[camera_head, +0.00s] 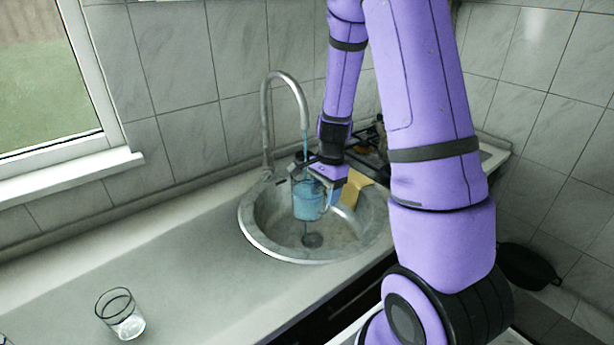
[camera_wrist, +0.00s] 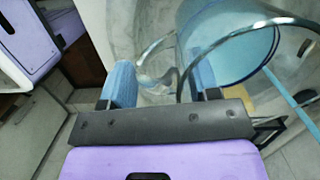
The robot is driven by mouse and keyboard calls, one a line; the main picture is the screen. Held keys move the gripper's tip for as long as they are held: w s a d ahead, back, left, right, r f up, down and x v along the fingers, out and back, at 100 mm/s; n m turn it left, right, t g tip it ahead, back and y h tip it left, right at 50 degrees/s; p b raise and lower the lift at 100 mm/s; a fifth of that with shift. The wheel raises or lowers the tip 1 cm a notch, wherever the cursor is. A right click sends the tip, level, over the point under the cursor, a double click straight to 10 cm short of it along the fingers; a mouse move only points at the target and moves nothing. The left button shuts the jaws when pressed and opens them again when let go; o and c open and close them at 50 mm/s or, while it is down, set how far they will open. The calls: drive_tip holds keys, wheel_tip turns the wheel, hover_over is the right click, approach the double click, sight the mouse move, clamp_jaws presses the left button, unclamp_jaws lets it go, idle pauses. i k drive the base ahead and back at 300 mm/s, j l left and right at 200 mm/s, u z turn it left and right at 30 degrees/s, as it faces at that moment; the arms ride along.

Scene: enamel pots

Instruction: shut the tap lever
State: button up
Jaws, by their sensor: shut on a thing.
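The curved metal tap (camera_head: 267,115) rises behind the sink in the head view. A small part at its base (camera_head: 267,172) looks like the lever, but it is too small to tell its position. A blue stream of water (camera_head: 305,140) falls from the spout into a clear glass mug (camera_head: 307,205), which holds blue water. My gripper (camera_head: 326,187) is at the mug, over the sink. In the wrist view my blue fingers (camera_wrist: 160,80) are shut on the mug's handle, and the mug (camera_wrist: 232,40) and stream (camera_wrist: 292,98) show beyond. The tap lever is not visible there.
The round sink (camera_head: 258,238) lies below the mug, with a dark drain. A clear drinking glass (camera_head: 121,314) stands on the counter at the front left. The counter between is clear. A yellow object (camera_head: 352,192) sits at the sink's right. A dark pan (camera_head: 528,266) is far right.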

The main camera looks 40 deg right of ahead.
sight(267, 166)
drive_tip(key=l, duration=1.25)
